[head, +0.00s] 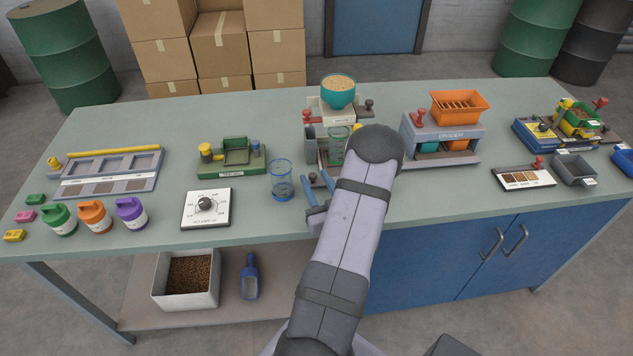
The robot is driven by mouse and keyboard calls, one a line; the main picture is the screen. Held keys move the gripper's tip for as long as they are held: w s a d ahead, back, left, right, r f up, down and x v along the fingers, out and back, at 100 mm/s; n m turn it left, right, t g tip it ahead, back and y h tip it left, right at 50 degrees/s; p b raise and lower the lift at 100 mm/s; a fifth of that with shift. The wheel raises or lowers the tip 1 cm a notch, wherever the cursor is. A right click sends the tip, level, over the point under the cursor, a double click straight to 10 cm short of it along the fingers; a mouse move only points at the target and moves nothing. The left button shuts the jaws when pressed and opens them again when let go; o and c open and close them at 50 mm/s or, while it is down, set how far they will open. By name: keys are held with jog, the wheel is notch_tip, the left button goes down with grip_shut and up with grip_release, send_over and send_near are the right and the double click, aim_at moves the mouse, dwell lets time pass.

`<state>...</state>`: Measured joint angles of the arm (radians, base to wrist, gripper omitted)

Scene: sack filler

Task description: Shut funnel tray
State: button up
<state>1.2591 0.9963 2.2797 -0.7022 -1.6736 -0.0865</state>
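No part is plainly marked as the funnel tray, and I cannot tell which one it is. A small filler stand (312,143) at the back middle carries a teal bowl (338,95) heaped with grain. It has red, yellow and dark knobs, and a greenish clear vessel (337,146) stands in it. My arm hides its lower right part. A green device (216,169) with a square tray and a yellow knob stands left of it. My gripper (315,179) is in front of the stand, its blue fingers apart and nothing seen between them.
A clear blue beaker (281,182) stands close left of my gripper. A dial box (206,207) is farther left. The divider (442,137) with its orange hopper (459,105) stands at right. Jars (95,217) and a slotted rack (107,174) fill the left.

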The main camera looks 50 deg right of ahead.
jog(key=shift+s, duration=0.1)
jog(key=b+v, duration=0.2)
jog(key=v, duration=0.4)
jog(key=shift+f, duration=0.1)
jog(key=shift+s+a, duration=0.35)
jog(key=shift+s, duration=0.1)
jog(key=shift+c, duration=0.2)
